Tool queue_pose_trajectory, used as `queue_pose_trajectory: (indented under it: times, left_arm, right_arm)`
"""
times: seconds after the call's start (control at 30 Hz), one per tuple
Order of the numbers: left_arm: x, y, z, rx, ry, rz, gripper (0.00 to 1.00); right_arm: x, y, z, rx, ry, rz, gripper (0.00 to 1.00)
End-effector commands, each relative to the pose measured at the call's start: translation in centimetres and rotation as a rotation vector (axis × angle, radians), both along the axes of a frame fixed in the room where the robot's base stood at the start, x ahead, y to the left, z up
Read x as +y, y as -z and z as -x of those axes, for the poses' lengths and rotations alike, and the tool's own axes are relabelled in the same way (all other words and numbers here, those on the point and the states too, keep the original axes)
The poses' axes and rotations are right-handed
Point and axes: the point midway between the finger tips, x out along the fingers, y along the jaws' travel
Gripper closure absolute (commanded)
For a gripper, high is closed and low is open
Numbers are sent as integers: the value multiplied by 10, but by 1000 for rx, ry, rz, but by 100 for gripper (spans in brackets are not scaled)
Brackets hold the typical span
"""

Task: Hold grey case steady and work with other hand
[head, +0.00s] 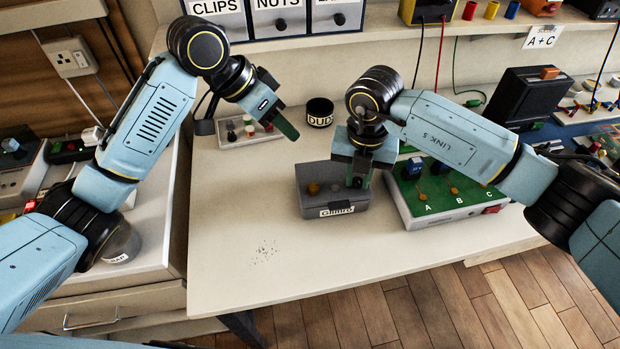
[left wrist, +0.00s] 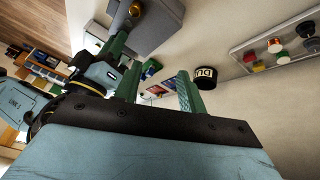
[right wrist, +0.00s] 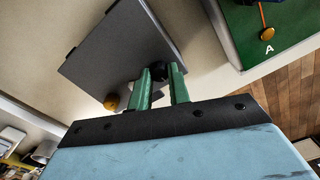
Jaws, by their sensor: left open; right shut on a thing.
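The grey case (head: 318,203) sits on the pale bench, with a paper label on its front. Its top carries an amber knob (head: 313,188) at left and a black knob (right wrist: 158,71) at right. My right gripper (head: 358,180) comes down from above and is shut on the black knob; in the right wrist view its green fingers stand on either side of it. My left gripper (head: 282,118) is open and empty, above the bench behind and left of the case, apart from it. The left wrist view shows the case (left wrist: 165,28) beyond its fingers.
A green-topped box (head: 440,200) marked A, B, C stands close right of the case. A black DUD pot (head: 319,112) and a small tray of knobs (head: 236,131) lie behind. Drawers for clips and nuts (head: 275,20) are at the back. The front left bench is clear apart from dark specks.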

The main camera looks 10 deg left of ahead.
Motion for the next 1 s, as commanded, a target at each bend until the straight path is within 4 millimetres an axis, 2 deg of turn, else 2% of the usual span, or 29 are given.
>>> queue_pose_trajectory:
  times: [0.03, 0.1, 0.2, 0.3, 0.47, 0.8, 1.0]
  left_arm:
    - [-6, -4, 16, -28, 98, -53, 60]
    - [-12, -7, 34, -52, 208, -110, 60]
    - [-15, -8, 51, -72, 313, -166, 60]
    - [-17, -7, 59, -79, 366, -193, 60]
    - [-23, 9, 60, -78, 380, -197, 60]
    - [-47, 71, 51, -77, 374, -195, 60]
    - [-57, 95, 47, -79, 373, -195, 60]
  right_arm:
    - [0, 0, 0, 0, 0, 0, 100]
    - [0, 0, 0, 0, 0, 0, 100]
    - [0, 0, 0, 0, 0, 0, 100]
    - [0, 0, 0, 0, 0, 0, 100]
    - [0, 0, 0, 0, 0, 0, 100]
    - [0, 0, 0, 0, 0, 0, 100]
    - [0, 0, 0, 0, 0, 0, 100]
